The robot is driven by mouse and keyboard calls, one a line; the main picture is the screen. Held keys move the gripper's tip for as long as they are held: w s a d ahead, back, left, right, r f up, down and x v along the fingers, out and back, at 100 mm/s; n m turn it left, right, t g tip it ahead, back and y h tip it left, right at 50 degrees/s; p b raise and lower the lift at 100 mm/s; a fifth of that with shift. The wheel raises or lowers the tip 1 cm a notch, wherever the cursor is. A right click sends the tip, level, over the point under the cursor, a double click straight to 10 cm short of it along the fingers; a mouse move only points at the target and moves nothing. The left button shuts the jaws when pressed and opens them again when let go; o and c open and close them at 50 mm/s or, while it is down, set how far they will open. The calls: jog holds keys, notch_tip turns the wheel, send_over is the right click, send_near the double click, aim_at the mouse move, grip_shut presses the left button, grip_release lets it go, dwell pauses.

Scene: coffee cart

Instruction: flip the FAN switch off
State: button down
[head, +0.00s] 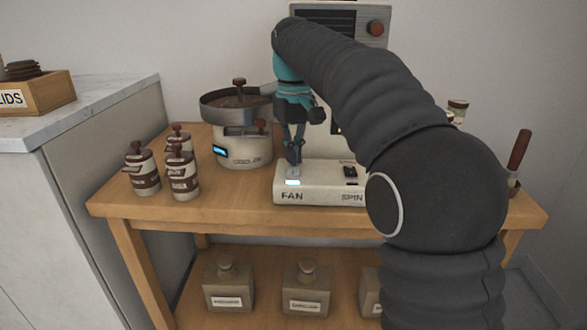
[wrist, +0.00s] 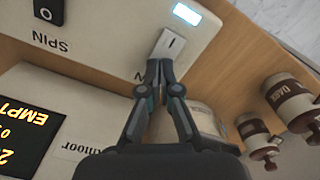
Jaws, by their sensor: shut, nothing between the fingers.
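The white switch box (head: 320,197) stands on the wooden cart top, with FAN printed at its left and SPIN toward its right. The FAN switch (wrist: 168,46) is a light rocker with an "I" mark showing. A lamp (wrist: 187,14) beside it glows pale blue-white, and this lamp (head: 292,183) also shows in the head view. My gripper (wrist: 160,64) is shut and empty, its fingertips at the near edge of the FAN switch. I cannot tell whether they touch it. In the head view my gripper (head: 293,158) points down over the FAN side, hiding part of the switch.
The dark SPIN switch (head: 350,172) sits to the right, partly beside my arm. A round roaster-like machine (head: 243,149) with a metal pan stands behind left. Several labelled canisters (head: 184,175) stand at the left. A display (wrist: 23,135) shows in the wrist view.

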jog(key=shift+f+b, duration=0.3)
jog(key=shift+f, duration=0.25)
jog(key=shift+r, duration=0.1)
dwell(0.3)
notch_tip(320, 180, up, 5)
jog(key=p, duration=0.5)
jog(key=shift+r, duration=0.95)
jog(key=shift+s, duration=0.1)
